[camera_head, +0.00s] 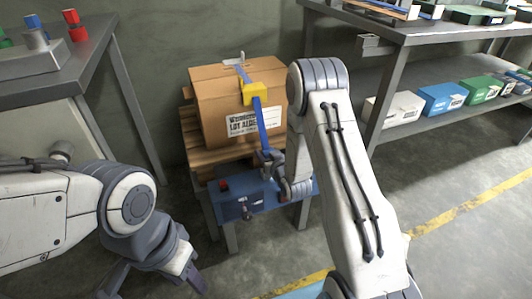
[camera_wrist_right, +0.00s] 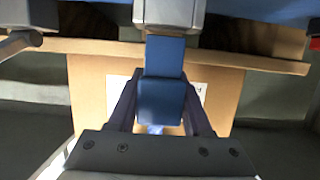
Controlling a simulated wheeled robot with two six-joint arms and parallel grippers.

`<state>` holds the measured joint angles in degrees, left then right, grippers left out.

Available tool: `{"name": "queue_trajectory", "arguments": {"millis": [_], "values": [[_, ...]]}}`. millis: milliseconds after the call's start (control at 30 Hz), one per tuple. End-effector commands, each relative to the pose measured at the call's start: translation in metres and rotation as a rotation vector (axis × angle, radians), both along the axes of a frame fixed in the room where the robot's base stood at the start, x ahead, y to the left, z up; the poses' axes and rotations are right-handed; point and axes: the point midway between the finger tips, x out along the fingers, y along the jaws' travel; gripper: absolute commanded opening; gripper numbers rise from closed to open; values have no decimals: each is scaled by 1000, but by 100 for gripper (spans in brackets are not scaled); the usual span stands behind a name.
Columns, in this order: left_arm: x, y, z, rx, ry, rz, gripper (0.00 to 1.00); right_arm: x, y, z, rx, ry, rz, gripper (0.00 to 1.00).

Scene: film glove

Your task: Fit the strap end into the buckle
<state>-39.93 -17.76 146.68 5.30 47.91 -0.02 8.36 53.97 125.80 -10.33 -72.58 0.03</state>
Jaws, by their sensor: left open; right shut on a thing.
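A blue strap (camera_head: 261,120) runs over the front of a cardboard box (camera_head: 210,90) through a yellow corner piece (camera_head: 254,92) and down to my right gripper (camera_head: 271,165). In the right wrist view my right gripper is shut on the blue strap end (camera_wrist_right: 163,98), between its two dark fingers. In the head view the buckle is mostly hidden by my right arm. My left gripper (camera_head: 152,288) is open and empty at the lower left.
A grey table (camera_head: 90,55) stands at left, a shelf (camera_head: 440,40) with boxes at right. Open floor lies in front.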

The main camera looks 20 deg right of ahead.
Motion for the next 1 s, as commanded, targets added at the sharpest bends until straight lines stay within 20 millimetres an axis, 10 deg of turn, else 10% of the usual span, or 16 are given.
{"name": "queue_trajectory", "arguments": {"millis": [1000], "values": [[0,0,-22,0,0,0,44,0,0,-26,0,-1,0,0]]}}
